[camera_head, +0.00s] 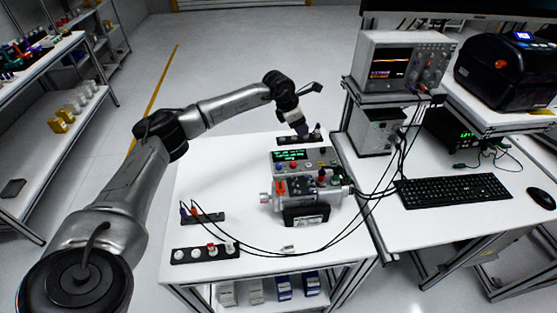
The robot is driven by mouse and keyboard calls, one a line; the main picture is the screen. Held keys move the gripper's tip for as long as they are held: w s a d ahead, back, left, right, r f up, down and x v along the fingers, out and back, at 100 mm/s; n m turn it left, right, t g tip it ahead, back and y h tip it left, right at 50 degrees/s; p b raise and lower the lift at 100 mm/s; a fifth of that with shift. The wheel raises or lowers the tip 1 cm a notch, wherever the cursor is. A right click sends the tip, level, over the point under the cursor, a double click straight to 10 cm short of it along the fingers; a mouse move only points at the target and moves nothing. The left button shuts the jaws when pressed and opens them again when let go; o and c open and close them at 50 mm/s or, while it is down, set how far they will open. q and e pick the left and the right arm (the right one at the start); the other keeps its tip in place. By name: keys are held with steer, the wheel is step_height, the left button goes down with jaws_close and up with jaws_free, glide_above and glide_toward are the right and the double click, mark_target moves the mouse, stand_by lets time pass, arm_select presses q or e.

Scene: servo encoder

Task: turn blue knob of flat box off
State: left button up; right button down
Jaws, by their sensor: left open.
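My left gripper (299,124) reaches over the back of the white table, pointing down. It is open, above a flat black box (286,141) with a row of small knobs. A dark blue-violet piece (302,130), which looks like the blue knob, shows right at the fingertips. The gripper partly covers it. I cannot tell whether the fingers touch it or which way it is turned. My right gripper is not in view.
A device with a green display (289,155) and a motor assembly stands just in front. Another black strip (205,253) with white and red knobs lies front left. Black cables cross the front of the table. A desk with a keyboard (452,189) adjoins at right.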

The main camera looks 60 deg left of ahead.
mark_target(279, 165)
arm_select(q)
steer(key=s+a+f+m+g+y, duration=0.1)
steer(key=s+f+g, duration=0.1)
steer(key=s+g, duration=0.4)
steer(key=shift+m+t, duration=0.3)
steer(key=shift+t, duration=0.1)
steer(key=f, duration=0.4)
steer(key=f+b, duration=0.1)
steer(key=f, duration=0.4)
steer(key=s+f, duration=0.1)
steer(key=f, duration=0.3)
steer(key=shift+s+f+b, duration=0.1)
steer(key=shift+f+b, duration=0.2)
steer(key=shift+f, duration=0.05)
steer(key=c, duration=0.9)
